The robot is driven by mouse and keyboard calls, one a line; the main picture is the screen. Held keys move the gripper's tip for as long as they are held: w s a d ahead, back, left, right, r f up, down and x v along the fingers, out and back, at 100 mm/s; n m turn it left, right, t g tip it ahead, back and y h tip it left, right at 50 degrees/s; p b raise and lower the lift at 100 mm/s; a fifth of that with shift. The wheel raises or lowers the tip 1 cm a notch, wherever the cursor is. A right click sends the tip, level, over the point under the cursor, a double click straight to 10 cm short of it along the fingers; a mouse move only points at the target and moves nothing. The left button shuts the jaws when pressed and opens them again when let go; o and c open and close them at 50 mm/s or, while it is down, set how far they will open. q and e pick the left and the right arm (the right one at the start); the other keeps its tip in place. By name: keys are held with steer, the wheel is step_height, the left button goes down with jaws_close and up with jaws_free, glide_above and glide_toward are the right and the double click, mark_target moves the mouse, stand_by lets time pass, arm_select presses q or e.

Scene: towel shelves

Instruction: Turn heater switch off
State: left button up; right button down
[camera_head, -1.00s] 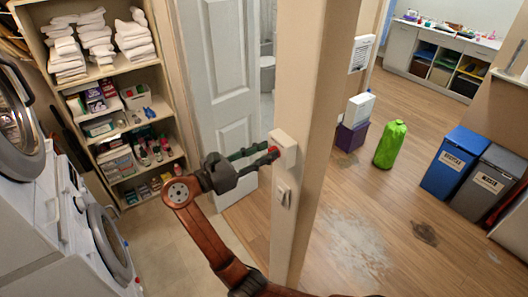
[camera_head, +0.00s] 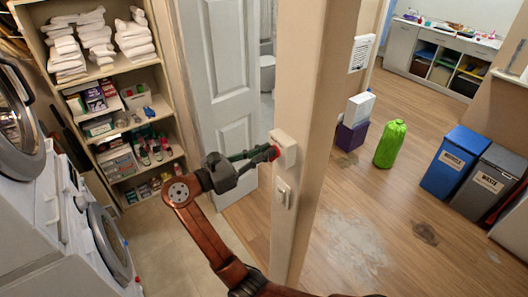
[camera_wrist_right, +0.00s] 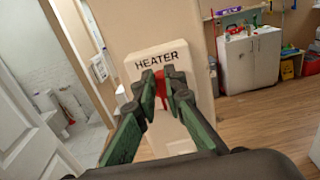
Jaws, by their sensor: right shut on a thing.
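The heater switch is a cream box (camera_head: 284,149) fixed on the wall post; in the right wrist view its plate (camera_wrist_right: 160,60) carries the word HEATER. A red lever (camera_wrist_right: 160,88) sticks out from its front, just below the lettering. My right gripper (camera_wrist_right: 161,92) has its green fingers shut on the red lever, with the fingertips close to the plate. In the head view the right gripper (camera_head: 262,154) reaches the box from the left, and a bit of red shows at its tips. My left gripper is not in view.
The wall post (camera_head: 314,120) stands in the middle, with a light switch (camera_head: 283,193) below the box. A shelf of towels (camera_head: 97,45) and washing machines (camera_head: 100,235) are at left. A green bag (camera_head: 390,145) and blue bin (camera_head: 454,162) stand at right.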

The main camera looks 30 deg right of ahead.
steer(key=shift+m, duration=0.3)
steer(key=m, duration=0.2)
steer(key=m+p, duration=0.1)
steer(key=m, duration=0.2)
steer(key=s+m, duration=0.1)
steer(key=m, duration=0.1)
steer(key=shift+s+f, duration=0.1)
steer(key=shift+f, duration=0.15)
steer(key=m, duration=0.2)
steer(key=m+b, duration=0.1)
steer(key=m, duration=0.2)
steer(key=shift+s+f, duration=0.2)
steer(key=shift+f, duration=0.2)
steer(key=m+b, duration=0.2)
steer(key=m, duration=0.1)
steer(key=m+b, duration=0.1)
steer(key=m, duration=0.1)
steer(key=shift+s+d+f, duration=0.1)
steer(key=shift+f, duration=0.25)
steer(key=c, duration=2)
jaws_free()
